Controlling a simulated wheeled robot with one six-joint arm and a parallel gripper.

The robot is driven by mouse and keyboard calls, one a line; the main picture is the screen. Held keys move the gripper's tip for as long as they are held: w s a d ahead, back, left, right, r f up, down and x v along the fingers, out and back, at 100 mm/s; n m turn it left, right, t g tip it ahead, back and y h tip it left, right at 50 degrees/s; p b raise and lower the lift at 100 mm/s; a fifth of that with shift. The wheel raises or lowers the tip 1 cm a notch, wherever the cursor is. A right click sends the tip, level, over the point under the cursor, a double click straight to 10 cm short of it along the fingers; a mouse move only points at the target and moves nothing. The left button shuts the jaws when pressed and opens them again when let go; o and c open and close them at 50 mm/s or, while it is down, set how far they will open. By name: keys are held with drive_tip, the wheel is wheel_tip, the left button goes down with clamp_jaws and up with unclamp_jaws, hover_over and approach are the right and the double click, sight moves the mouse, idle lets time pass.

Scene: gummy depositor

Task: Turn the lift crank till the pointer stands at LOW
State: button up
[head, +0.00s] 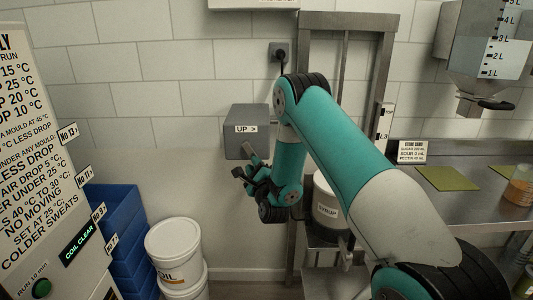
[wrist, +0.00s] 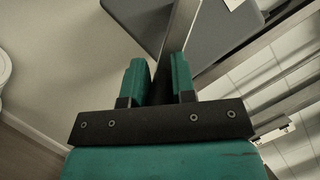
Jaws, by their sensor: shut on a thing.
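The lift is a steel frame (head: 345,20) behind my arm, with a grey box (head: 246,145) marked "UP >" on its left side. The crank (wrist: 181,35) shows in the wrist view as a grey bar running up from between my fingers, in front of the box. My gripper (head: 248,165) is at the lower front of the box; in the wrist view its teal fingers (wrist: 157,78) are shut on the crank. A scale strip (head: 385,120) with "TOP" and "L3" shows on the right post. Its lower part and the pointer are hidden behind my arm.
A white syrup bucket (head: 327,212) stands in the lift frame, partly behind my arm. Stacked blue crates (head: 118,235) and white tubs (head: 173,245) stand at lower left, beside a sign panel (head: 35,150). A steel counter (head: 440,205) and hopper (head: 480,85) are at right.

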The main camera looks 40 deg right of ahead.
drive_tip(key=shift+s+d+r, duration=0.3)
drive_tip(key=shift+d+r, duration=0.1)
drive_tip(key=shift+r, duration=0.3)
drive_tip(key=shift+s+d+r+b, duration=0.8)
drive_tip(key=shift+d+r+b, duration=0.1)
drive_tip(key=shift+r+b, duration=0.2)
drive_tip(key=shift+d, duration=0.1)
drive_tip(key=shift+s+d+r, duration=0.15)
drive_tip(key=shift+r, duration=0.6)
drive_tip(key=o, duration=1.3)
drive_tip(key=shift+c, duration=0.2)
